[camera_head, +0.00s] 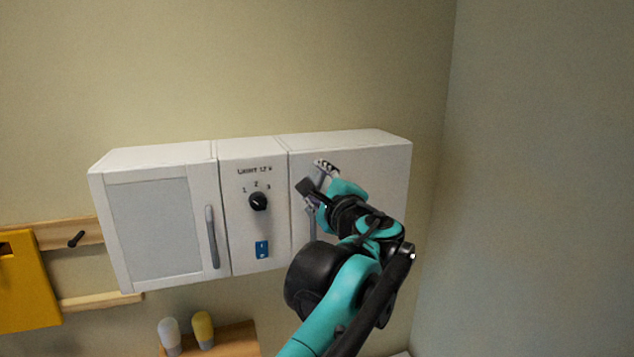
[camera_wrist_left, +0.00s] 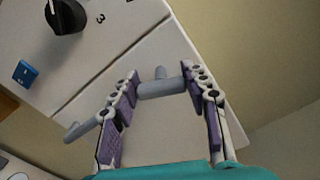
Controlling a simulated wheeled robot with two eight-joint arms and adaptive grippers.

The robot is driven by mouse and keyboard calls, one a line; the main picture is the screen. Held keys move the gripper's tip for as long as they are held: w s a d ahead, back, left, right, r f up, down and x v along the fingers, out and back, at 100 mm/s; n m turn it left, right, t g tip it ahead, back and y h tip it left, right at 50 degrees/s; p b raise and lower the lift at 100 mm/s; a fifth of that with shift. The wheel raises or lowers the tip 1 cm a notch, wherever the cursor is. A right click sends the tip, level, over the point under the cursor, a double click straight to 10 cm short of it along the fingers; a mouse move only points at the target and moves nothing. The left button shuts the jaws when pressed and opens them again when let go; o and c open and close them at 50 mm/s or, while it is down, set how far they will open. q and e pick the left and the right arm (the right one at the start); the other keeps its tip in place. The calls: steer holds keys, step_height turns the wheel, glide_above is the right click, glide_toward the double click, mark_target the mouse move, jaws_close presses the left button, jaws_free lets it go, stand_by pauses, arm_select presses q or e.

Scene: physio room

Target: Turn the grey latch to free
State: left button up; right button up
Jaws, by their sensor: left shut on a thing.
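The grey latch (camera_wrist_left: 162,86) is a short bar on a round stub on the white right-hand door (camera_wrist_left: 178,136). In the left wrist view it lies between the two fingers of my left gripper (camera_wrist_left: 165,92), with its bar reaching from one finger to the other. In the head view my left gripper (camera_head: 317,177) is at the upper left part of that door (camera_head: 385,165), and its fingers largely hide the latch. The gripper is shut on the latch. My right gripper is in neither view.
The middle panel has a black dial (camera_head: 258,201) with numbers and a blue switch (camera_head: 262,249). A grey handle (camera_head: 211,237) is on the left door; another (camera_wrist_left: 85,129) is below the latch. White and yellow bottles (camera_head: 203,329) stand below. A wall is at right.

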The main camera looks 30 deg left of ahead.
arm_select(q)
steer(key=n, duration=0.4)
steer(key=shift+f+n, duration=0.1)
steer(key=shift+n, duration=0.3)
stand_by(0.4)
steer(key=o, duration=1.2)
steer(key=shift+c, duration=0.2)
steer(key=v, duration=1.2)
